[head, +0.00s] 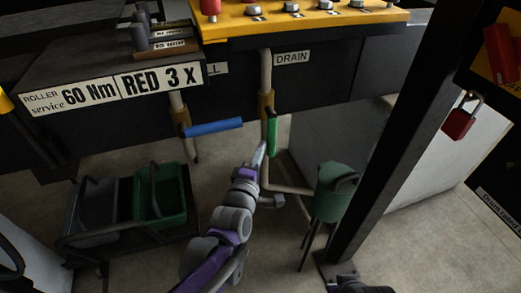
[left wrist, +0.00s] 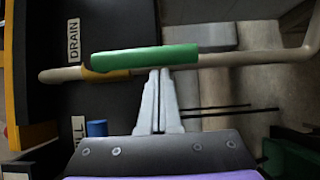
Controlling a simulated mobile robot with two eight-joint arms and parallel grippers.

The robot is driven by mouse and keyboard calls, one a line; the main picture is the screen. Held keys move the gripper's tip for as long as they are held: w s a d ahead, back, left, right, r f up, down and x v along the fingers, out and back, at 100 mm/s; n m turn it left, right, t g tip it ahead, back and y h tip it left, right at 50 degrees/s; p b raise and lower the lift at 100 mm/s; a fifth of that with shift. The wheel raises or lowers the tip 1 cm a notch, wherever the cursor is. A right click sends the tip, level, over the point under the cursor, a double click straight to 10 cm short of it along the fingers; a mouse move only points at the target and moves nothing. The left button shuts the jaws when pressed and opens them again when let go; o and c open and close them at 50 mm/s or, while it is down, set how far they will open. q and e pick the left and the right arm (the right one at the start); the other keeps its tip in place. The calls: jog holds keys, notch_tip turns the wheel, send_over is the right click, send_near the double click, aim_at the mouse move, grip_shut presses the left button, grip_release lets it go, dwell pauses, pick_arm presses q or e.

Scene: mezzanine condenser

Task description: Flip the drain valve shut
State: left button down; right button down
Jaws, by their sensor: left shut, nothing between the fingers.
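The drain valve has a green lever (head: 271,133) and a brass body (head: 266,104) on a pipe below the DRAIN label (head: 292,58). The lever points down, along the pipe. In the left wrist view the green lever (left wrist: 145,59) lies lengthwise over the pipe, with the brass body (left wrist: 105,75) partly behind it. My left gripper (head: 260,152) is just below the lever in the head view. In the left wrist view its fingers (left wrist: 160,74) are together and empty, with tips at the lever's edge; I cannot tell whether they touch. My right gripper does not show.
A blue lever (head: 213,128) sits crosswise on the neighbouring pipe to the left. A green funnel-like vessel (head: 334,192) stands right of the drain pipe. A cart with a green bin (head: 160,195) is lower left. A black post (head: 385,135) rises on the right.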

aim_at(272, 148)
pick_arm(q)
jog(key=shift+d+f, duration=0.1)
dwell(0.4)
jog(key=shift+w+d+n+b, duration=0.1)
jog(key=shift+d+n+b, duration=0.05)
jog(key=shift+n+b, duration=0.25)
jog(key=shift+d+f, duration=0.1)
jog(key=shift+w+d+f+n+t+b, duration=0.2)
jog(key=shift+d+n+t+b, duration=0.3)
jog(key=shift+d+n+b, duration=0.1)
jog(key=shift+w+d+f+n+t+b, duration=0.15)
jog(key=shift+d+f+n+t+b, duration=0.05)
jog(key=shift+d+n+t+b, duration=0.35)
jog(key=w+d+r+n+t+y, duration=0.1)
jog(key=d+r+n+t+y, duration=0.1)
jog(key=n, duration=0.8)
jog(key=w+d+r+n+t+y+p, duration=0.1)
jog(key=w+d+r+n+t+y, duration=0.1)
jog(key=d+r+n+y, duration=0.2)
jog(key=shift+d+r+n+y+p, duration=0.35)
jog(key=shift+d+n+y, duration=1.4)
jog(key=shift+n+y, duration=1.1)
jog(key=shift+w+r+t, duration=0.1)
jog(key=shift+r+t, duration=0.05)
jog(key=shift+t, duration=0.1)
